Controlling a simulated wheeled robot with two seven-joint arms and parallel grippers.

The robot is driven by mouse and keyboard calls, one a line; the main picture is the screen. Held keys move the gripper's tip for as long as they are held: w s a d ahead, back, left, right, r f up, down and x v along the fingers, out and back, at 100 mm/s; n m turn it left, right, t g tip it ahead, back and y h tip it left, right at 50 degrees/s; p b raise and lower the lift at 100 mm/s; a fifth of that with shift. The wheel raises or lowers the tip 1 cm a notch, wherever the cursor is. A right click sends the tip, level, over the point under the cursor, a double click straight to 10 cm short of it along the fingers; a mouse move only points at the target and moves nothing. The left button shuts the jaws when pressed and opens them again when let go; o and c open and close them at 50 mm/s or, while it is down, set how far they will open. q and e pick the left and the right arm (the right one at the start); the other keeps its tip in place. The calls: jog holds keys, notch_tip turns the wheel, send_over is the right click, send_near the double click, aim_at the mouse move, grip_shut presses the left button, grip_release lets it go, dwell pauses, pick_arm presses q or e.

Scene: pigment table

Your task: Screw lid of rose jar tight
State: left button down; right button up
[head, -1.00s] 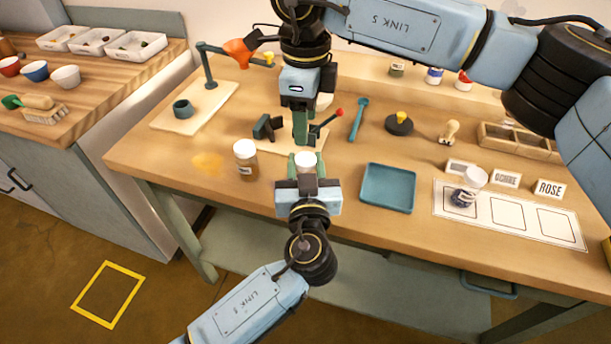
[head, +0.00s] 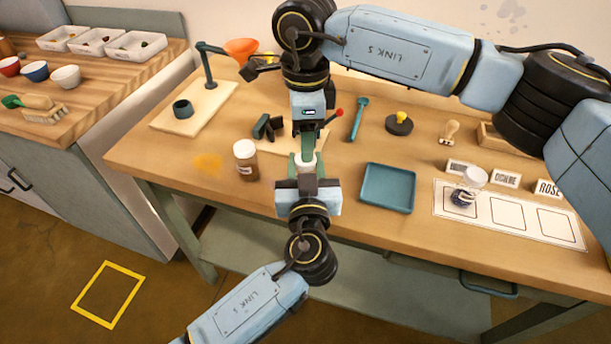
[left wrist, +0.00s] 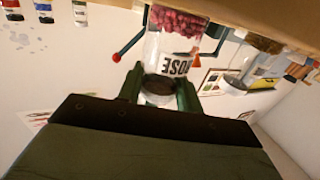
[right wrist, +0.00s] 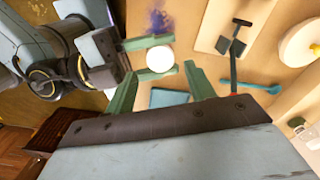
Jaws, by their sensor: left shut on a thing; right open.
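The rose jar (left wrist: 172,48) shows in the left wrist view with a ROSE label and pink contents, upside down in that picture. Its white lid (right wrist: 160,58) is seen from above in the right wrist view and shows in the head view (head: 307,163). My left gripper (head: 306,170) is shut on the jar, its green fingers on either side near the lid end. My right gripper (head: 307,140) points down just above the lid, open and empty; its fingers (right wrist: 161,92) are apart in the right wrist view. How tightly the lid sits cannot be told.
A jar with brown contents (head: 246,162) stands left of my grippers. A teal tray (head: 387,206) lies to the right. A dark-filled jar (head: 464,197) stands on the white mat (head: 512,213), near name cards. An orange funnel stand (head: 209,75) is behind left.

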jog(key=shift+f, duration=2.2)
jog(key=c, duration=1)
jog(key=shift+m, duration=1.6)
jog(key=o, duration=1.1)
jog(key=shift+r, duration=0.1)
jog(key=shift+r, duration=2.2)
